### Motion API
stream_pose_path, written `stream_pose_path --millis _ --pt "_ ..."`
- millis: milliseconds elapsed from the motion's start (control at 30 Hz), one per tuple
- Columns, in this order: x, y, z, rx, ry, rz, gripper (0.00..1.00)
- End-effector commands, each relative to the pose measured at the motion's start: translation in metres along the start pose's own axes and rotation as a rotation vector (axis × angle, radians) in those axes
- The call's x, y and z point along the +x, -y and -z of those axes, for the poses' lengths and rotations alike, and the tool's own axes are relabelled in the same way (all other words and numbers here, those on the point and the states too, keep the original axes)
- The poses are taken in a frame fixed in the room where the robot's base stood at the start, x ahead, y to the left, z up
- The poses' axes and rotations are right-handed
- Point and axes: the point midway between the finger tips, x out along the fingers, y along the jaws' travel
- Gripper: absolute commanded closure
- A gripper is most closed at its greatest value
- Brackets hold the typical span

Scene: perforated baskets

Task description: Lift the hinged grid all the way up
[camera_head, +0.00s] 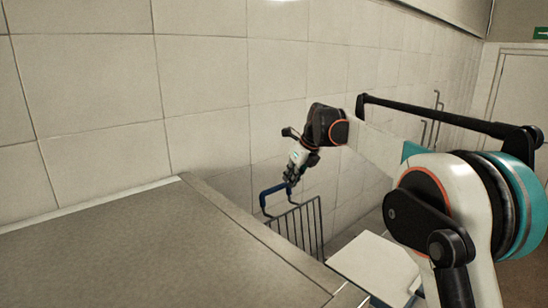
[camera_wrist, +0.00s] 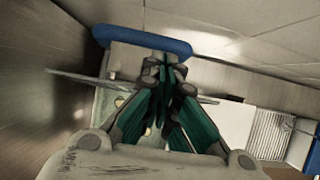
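The hinged grid (camera_head: 309,226) is a rack of dark upright bars beside the grey counter in the head view, standing roughly upright. A blue handle (camera_head: 270,190) tops its left part. The handle also shows as a curved blue bar (camera_wrist: 140,39) in the wrist view. My gripper (camera_head: 289,181) is at the handle's right end. In the wrist view, my gripper's fingertips (camera_wrist: 165,68) are close together just below the blue bar. I cannot tell whether they touch or clasp it. The grid's lower end is hidden by the counter.
A grey counter (camera_head: 150,250) fills the lower left of the head view. A tiled wall (camera_head: 200,90) stands behind. A white panel (camera_head: 372,262) lies right of the grid. A wire basket (camera_wrist: 270,135) shows at right in the wrist view.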

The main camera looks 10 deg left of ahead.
Motion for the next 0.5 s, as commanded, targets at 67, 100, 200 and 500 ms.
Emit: stream_pose_path --millis 67,100,200,500 --pt "-0.003 -0.003 -0.017 -0.004 0.001 -0.002 1.00" --pt "-0.005 -0.003 -0.023 -0.005 0.001 -0.002 1.00" --pt "-0.010 -0.003 -0.037 -0.005 0.001 -0.002 1.00" --pt "-0.026 -0.003 -0.075 -0.004 0.000 -0.001 1.00"
